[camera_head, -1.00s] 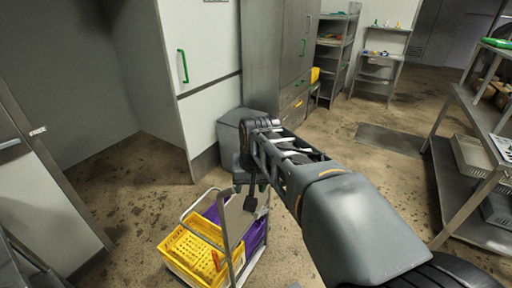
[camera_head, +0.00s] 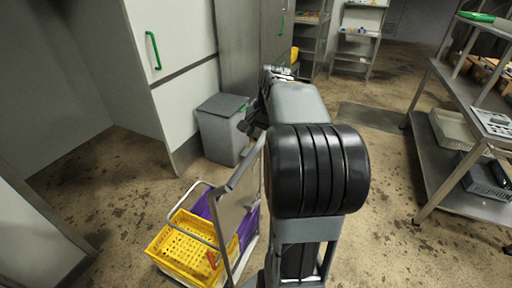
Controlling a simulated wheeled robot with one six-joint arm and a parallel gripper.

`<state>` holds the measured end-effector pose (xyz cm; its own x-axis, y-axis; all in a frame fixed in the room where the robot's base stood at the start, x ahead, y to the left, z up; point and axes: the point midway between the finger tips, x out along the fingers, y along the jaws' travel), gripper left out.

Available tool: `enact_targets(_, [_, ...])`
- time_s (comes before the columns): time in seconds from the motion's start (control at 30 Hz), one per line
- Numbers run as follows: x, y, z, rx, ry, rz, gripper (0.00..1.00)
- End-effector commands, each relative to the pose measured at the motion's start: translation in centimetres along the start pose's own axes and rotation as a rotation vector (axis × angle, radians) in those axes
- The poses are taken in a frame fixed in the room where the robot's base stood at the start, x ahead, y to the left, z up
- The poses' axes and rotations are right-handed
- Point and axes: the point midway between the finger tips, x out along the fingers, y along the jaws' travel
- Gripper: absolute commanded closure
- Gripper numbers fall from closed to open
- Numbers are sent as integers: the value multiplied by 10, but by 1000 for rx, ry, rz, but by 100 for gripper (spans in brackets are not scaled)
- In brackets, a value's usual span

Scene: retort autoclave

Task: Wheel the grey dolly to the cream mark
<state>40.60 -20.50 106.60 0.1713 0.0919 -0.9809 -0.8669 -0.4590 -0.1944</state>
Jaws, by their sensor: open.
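The grey dolly (camera_head: 234,186) is a cart with a grey push frame at lower centre. It carries a yellow perforated crate (camera_head: 180,243), with purple beside it. My gripper (camera_head: 246,124) is a small dark shape left of my arm, near the top of the dolly's push frame. It is open; my arm hides part of it, and I cannot tell whether it touches the frame. My arm also covers the floor to the right of the dolly. I see no cream mark on the floor.
A grey bin (camera_head: 221,130) stands beyond the dolly, beside a white cabinet (camera_head: 176,50) with a green handle. A steel shelf table (camera_head: 470,190) with trays stands at right. Brown stained floor is open at left and between arm and table. A dark floor mat (camera_head: 370,117) lies farther back.

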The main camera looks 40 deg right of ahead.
Motion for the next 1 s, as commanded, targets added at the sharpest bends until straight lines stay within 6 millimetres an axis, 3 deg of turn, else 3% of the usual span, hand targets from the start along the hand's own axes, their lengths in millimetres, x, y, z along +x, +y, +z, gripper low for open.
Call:
enact_targets(0.1, [21,0,1,-2,-3,1,49])
enact_targets(0.3, [43,-1,1,-4,-2,1,49])
enact_targets(0.8, [53,-2,1,-6,0,0,49])
enact_targets(1.0, [53,-2,1,-5,0,0,68])
